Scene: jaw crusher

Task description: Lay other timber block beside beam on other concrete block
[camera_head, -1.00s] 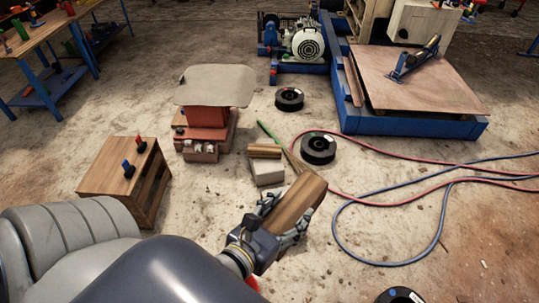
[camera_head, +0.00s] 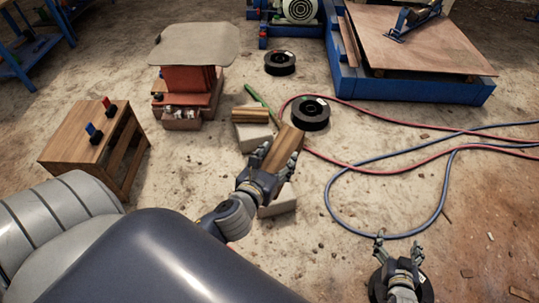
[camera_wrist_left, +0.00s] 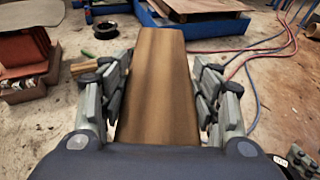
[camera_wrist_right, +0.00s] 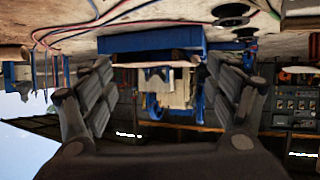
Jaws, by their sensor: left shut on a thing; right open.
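My left gripper (camera_head: 270,170) is shut on a brown timber block (camera_head: 285,146). The timber block (camera_wrist_left: 157,85) fills the space between the fingers in the left wrist view. A pale concrete block (camera_head: 281,202) on the floor shows below and to the right of my left gripper, partly hidden by it. Another concrete block (camera_head: 252,138) lies farther back, with timber (camera_head: 249,115) on its top; this timber (camera_wrist_left: 88,68) also shows in the left wrist view. I cannot tell a separate beam from it. My right gripper (camera_head: 398,250) is open and empty at the lower right.
A wooden stool (camera_head: 80,150) stands at the left, and a red stand (camera_head: 188,80) with a grey top behind it. Black spools (camera_head: 312,113) (camera_head: 280,63) lie on the floor. Red and blue hoses (camera_head: 440,205) cross the right side. A blue-framed machine base (camera_head: 415,90) stands behind.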

